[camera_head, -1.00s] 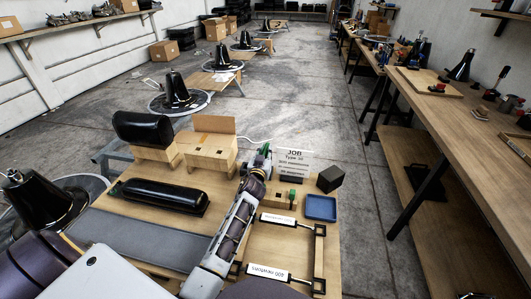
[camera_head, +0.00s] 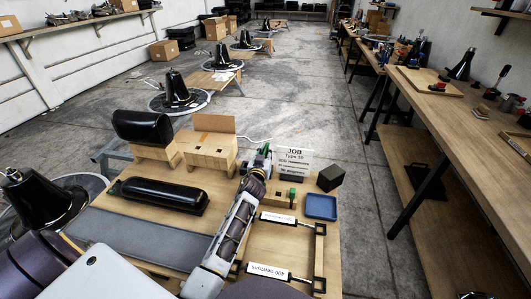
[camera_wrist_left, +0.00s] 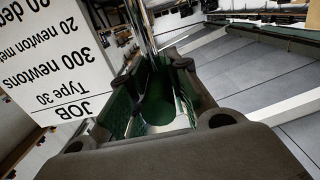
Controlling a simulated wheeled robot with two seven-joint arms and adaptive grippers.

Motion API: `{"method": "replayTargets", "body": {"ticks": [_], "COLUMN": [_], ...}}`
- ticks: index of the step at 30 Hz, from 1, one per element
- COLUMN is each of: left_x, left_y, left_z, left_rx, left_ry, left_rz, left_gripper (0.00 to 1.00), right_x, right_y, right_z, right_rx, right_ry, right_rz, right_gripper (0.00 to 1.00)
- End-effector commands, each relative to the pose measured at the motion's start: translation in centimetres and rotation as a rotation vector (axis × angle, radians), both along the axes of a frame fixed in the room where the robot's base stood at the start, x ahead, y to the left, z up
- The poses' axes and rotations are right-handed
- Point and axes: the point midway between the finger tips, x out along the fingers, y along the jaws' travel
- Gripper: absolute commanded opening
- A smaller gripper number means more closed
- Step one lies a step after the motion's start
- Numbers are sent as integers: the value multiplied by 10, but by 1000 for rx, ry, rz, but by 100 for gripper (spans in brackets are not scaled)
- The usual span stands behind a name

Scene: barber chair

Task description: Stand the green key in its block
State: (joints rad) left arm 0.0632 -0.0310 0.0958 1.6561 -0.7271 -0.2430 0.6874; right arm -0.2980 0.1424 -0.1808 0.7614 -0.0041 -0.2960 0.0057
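Shiny bars show past the fingertips. My right gripper is not in view.
A blue tray (camera_head: 321,206) and a dark cube (camera_head: 330,178) lie right of the block. A black padded roll (camera_head: 165,194) and a grey mat (camera_head: 135,238) lie to the left. A black-cornered frame (camera_head: 318,255) lies in front. Bare floor shows beyond the board.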

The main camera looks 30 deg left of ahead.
Motion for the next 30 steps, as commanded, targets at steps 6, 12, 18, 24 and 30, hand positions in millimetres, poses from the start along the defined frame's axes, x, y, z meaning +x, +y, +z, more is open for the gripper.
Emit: {"method": "replayTargets", "body": {"ticks": [6, 12, 18, 24, 30], "left_x": [0, 0, 0, -4, -16], "left_y": [0, 0, 0, -1, -5], "left_z": [1, 1, -1, -1, -1], "left_rx": [1, 0, 0, 0, -1], "left_ry": [-2, -1, 1, 1, 2], "left_rz": [0, 0, 0, 0, 0], "left_gripper": [40, 44, 44, 44, 44], "right_x": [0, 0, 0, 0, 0], "right_y": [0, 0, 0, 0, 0], "right_z": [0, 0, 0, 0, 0], "right_rx": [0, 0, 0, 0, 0], "right_ry": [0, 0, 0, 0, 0], "right_rz": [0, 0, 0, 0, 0], "right_gripper": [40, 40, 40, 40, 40]}}
